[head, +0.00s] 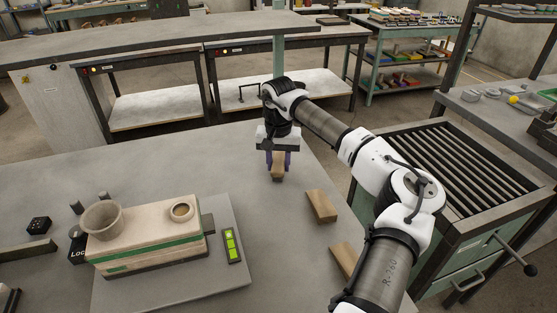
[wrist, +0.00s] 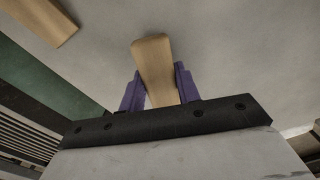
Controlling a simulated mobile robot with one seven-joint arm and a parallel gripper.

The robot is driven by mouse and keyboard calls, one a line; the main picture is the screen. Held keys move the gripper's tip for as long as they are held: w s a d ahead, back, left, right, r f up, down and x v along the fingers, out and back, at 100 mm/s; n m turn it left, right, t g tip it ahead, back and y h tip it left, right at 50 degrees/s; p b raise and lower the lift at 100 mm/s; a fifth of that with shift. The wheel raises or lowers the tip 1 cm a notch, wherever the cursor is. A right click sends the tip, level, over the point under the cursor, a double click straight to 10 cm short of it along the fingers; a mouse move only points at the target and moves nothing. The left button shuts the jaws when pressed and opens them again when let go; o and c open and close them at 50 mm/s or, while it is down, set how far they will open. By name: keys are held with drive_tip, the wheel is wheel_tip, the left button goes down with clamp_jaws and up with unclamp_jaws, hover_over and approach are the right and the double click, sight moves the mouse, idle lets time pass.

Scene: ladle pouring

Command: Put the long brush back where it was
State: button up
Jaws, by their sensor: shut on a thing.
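My gripper (head: 278,161) is shut on a tan wooden piece (head: 278,172) over the right part of the grey table. I take this piece for the long brush; only its wooden body shows and I make out no bristles. In the wrist view the wooden piece (wrist: 153,65) sits between the two purple fingers and sticks out past their tips. I cannot tell whether it touches the table. Two similar wooden pieces lie on the table to its right, a nearer one (head: 343,260) and a farther one (head: 321,206).
A wooden box mould (head: 150,240) with a green stripe and cups on top stands on a grey plate at left. A green level (head: 232,246) lies beside it. A slatted cart (head: 450,175) stands right of the table.

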sight(279, 162)
drive_tip(key=shift+f, duration=0.2)
drive_tip(key=o, duration=0.9)
drive_tip(key=shift+r, duration=0.1)
drive_tip(key=shift+o, duration=0.2)
wheel_tip(279, 162, up, 12)
drive_tip(key=b, duration=0.1)
drive_tip(key=shift+r, duration=0.15)
